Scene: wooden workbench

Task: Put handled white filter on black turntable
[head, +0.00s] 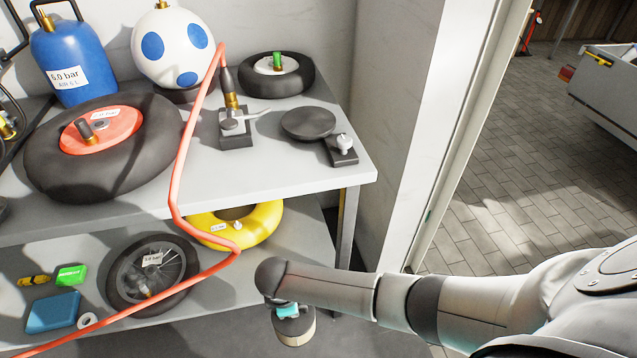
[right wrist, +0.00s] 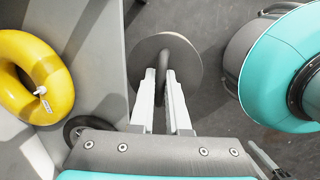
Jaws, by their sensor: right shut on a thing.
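The handled filter (right wrist: 184,60) shows in the right wrist view as a round grey-brown disc with an upright handle between my fingers. In the head view the filter (head: 295,334) has a dark top and a pale cream side. My right gripper (right wrist: 161,78) is shut on its handle and holds it low, in front of the bench; the gripper (head: 287,309) is partly hidden under my wrist in the head view. The black turntable (head: 307,122), a flat round disc, lies empty on the bench top, above and beyond the gripper. My left gripper is not in view.
A dark block with a white knob (head: 345,146) sits right of the turntable, and a valve stand (head: 236,128) left of it. A red hose (head: 184,165) crosses the bench. A yellow inner tube (head: 245,232) lies on the lower shelf. The floor at right is open.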

